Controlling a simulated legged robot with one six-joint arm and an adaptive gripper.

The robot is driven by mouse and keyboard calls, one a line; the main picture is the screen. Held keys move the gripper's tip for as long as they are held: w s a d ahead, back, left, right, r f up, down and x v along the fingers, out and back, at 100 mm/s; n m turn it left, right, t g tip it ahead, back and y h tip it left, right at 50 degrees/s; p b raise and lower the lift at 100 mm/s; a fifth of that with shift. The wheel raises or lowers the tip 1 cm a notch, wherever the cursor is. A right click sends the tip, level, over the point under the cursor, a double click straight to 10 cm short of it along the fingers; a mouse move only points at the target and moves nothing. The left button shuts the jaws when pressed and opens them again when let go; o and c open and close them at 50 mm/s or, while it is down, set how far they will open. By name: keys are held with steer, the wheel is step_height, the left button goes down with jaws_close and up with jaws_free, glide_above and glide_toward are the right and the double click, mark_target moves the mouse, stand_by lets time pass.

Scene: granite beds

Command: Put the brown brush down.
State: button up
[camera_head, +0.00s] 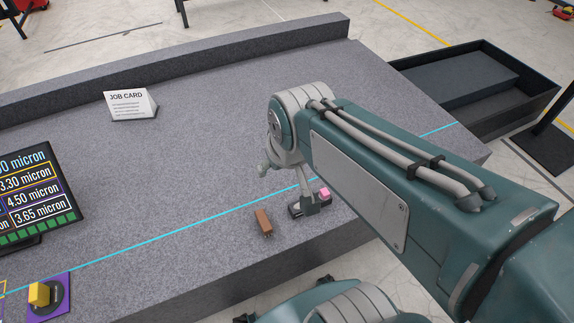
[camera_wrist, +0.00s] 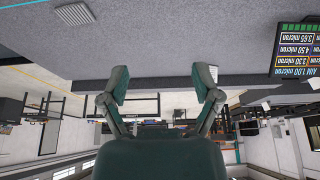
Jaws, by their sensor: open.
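The brown brush (camera_head: 263,222) rests on the grey granite bed (camera_head: 190,190), near its front edge and on the near side of the cyan line. It is a small brown block with a darker lower end, and nothing holds it. My gripper (camera_wrist: 162,82) is open in the wrist view, its two green fingers wide apart with nothing between them. The brush cannot be made out in the wrist view.
A dark piece with a pink block (camera_head: 325,193) sits right of the brush. A yellow block (camera_head: 39,294) on a purple square, a screen (camera_head: 36,196) and a job card (camera_head: 131,105) are to the left. A dark open bin (camera_head: 545,98) stands beyond the bed's right end.

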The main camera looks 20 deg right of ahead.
steer(key=shift+t, duration=0.4)
steer(key=s, duration=0.1)
steer(key=s+r, duration=0.1)
steer(key=s, duration=0.1)
steer(key=s+r, duration=0.1)
steer(key=s, duration=0.1)
steer(key=shift+s, duration=0.15)
stand_by(0.7)
